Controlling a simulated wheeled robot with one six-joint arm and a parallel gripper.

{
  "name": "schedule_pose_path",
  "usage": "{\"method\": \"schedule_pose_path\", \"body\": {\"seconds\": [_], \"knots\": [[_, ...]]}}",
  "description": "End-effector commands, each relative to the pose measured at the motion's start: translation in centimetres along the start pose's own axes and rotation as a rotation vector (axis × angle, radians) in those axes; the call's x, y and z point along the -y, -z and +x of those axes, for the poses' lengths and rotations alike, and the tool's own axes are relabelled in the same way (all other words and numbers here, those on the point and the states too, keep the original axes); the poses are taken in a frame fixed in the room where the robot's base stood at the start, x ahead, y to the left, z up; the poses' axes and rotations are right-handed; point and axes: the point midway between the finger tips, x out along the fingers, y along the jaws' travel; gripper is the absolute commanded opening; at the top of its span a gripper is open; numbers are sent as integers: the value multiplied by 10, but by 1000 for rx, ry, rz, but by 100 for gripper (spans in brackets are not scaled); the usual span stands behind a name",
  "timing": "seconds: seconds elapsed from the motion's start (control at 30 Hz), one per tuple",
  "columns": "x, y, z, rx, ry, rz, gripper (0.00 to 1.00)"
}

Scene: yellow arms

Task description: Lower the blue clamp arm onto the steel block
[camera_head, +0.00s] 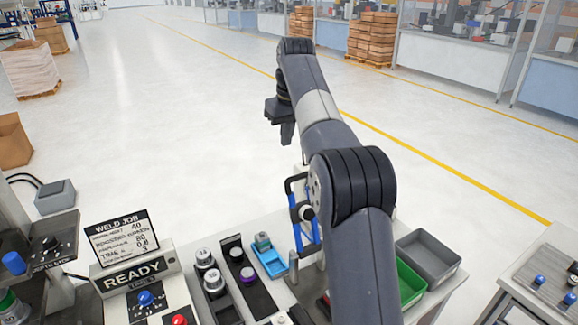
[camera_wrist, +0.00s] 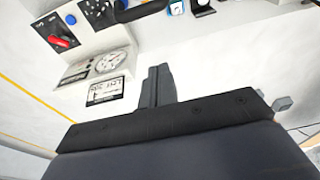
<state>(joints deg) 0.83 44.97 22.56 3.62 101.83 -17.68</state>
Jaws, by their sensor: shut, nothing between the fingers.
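The blue clamp arm (camera_head: 303,226) stands raised at the table's back edge in the head view, partly hidden behind my arm. I cannot make out the steel block for certain; my arm covers much of the area beside the clamp. My gripper (camera_head: 287,133) hangs in the air beyond and above the clamp, apart from it. In the wrist view its fingers (camera_wrist: 157,85) are together, with nothing between them.
Left of the clamp are a blue tray (camera_head: 270,261), dark strips with knobs, and a READY panel (camera_head: 135,274). A grey bin (camera_head: 429,254) and green bin (camera_head: 409,283) stand to the right. The wrist view shows a dial gauge (camera_wrist: 109,62) and red switch (camera_wrist: 57,42). Open floor lies beyond.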

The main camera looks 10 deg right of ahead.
Motion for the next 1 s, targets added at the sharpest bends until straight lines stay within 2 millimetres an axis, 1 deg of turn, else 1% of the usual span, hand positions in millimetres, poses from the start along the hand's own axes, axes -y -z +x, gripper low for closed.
{"method": "schedule_pose_path", "body": {"seconds": [0.03,0.17,0.43,0.47,0.5,0.73,1.0], "knots": [[0,-1,9,4,1,0,0],[1,-2,34,5,1,1,0],[1,-2,92,6,1,2,0],[0,-2,94,2,0,2,0],[0,-8,88,-1,-1,3,0],[1,-28,81,1,0,2,0],[1,-39,78,1,0,3,0]]}}
